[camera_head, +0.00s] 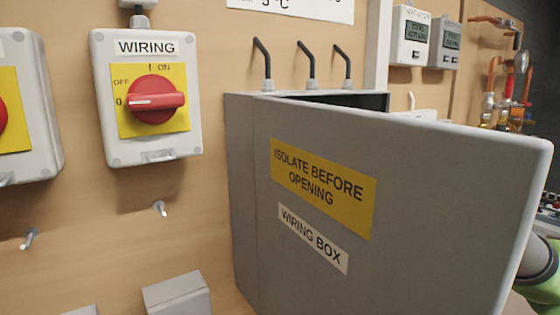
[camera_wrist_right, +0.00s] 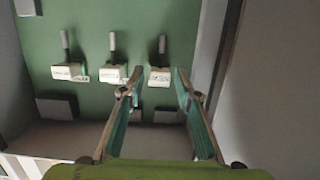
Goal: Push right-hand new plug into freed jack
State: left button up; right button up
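In the right wrist view, three pale plugs with dark marks and grey leads sit in a row on a green panel (camera_wrist_right: 90,20): the left plug (camera_wrist_right: 68,72), the middle plug (camera_wrist_right: 112,73) and the right plug (camera_wrist_right: 159,77). My right gripper (camera_wrist_right: 159,73) is open, its two fingertips on either side of the right plug with visible gaps; contact cannot be told. Below are dark grey blocks, one at the left (camera_wrist_right: 57,107) and one (camera_wrist_right: 167,116) between my fingers. I cannot tell which is the freed jack. My left gripper is not in view.
In the head view, the grey wiring box door (camera_head: 420,200) stands open and hides the box interior and my right gripper. A red rotary switch (camera_head: 155,100) is at its left, pointing sideways.

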jog(key=f+b+v, duration=0.3)
jog(key=b+v, duration=0.1)
jog(key=v, duration=0.9)
jog(key=shift+s+d, duration=0.4)
jog(key=shift+s, duration=0.15)
dwell(0.3)
jog(key=shift+r, duration=0.1)
